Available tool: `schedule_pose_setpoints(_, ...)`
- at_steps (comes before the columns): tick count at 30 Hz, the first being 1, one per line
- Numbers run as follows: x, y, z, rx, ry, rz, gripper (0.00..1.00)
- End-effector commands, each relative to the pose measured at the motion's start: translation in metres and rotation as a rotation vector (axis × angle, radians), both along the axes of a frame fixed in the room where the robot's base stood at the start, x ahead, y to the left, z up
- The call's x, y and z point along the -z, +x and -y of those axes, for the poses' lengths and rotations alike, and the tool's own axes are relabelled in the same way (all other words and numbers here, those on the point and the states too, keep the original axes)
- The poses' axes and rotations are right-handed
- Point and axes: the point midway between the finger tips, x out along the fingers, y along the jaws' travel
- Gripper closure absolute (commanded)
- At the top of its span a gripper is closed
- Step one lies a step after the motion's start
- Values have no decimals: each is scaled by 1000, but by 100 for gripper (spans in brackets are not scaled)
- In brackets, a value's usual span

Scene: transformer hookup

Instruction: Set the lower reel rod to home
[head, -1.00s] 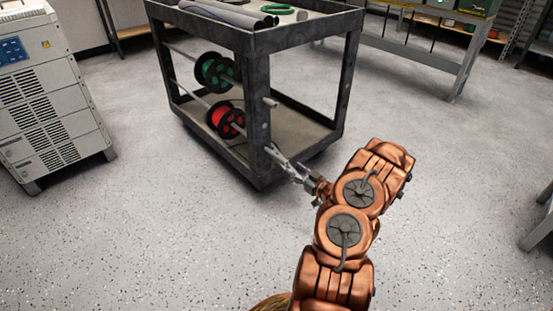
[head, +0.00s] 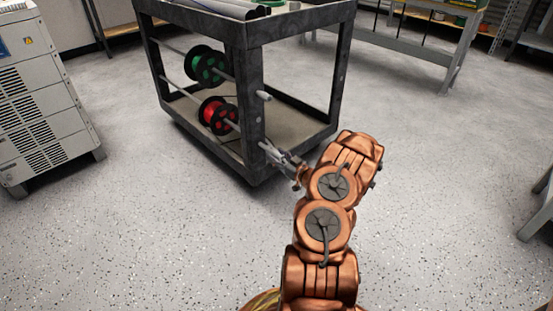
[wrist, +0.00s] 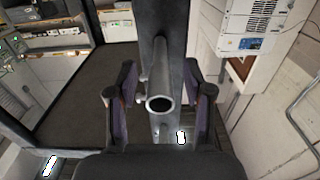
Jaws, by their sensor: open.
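The lower reel rod (head: 172,84) runs through the red spool (head: 217,115) low in the dark cart. Its near end sticks out past the corner post, where my gripper (head: 272,151) is. In the wrist view, a hollow grey rod end (wrist: 160,88) points at the camera, between the two open fingers of my gripper (wrist: 160,84). A gap shows on each side, so the fingers do not appear to grip it. In the head view the fingers partly hide the lower rod's near end.
The upper rod (head: 264,95) with the green spool (head: 207,66) lies above, its end also protruding. The cart's corner post (head: 250,105) stands close to my gripper. A white cabinet (head: 45,110) stands left. The floor (head: 150,230) in front is clear.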

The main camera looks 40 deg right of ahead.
Motion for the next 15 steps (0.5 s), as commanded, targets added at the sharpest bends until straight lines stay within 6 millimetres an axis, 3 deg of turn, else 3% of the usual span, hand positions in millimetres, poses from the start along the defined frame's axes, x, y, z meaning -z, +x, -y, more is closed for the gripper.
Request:
schedule_pose_setpoints(9, 0, 2, 0, 1, 1, 0, 49)
schedule_pose_setpoints(15, 0, 2, 0, 1, 1, 0, 69)
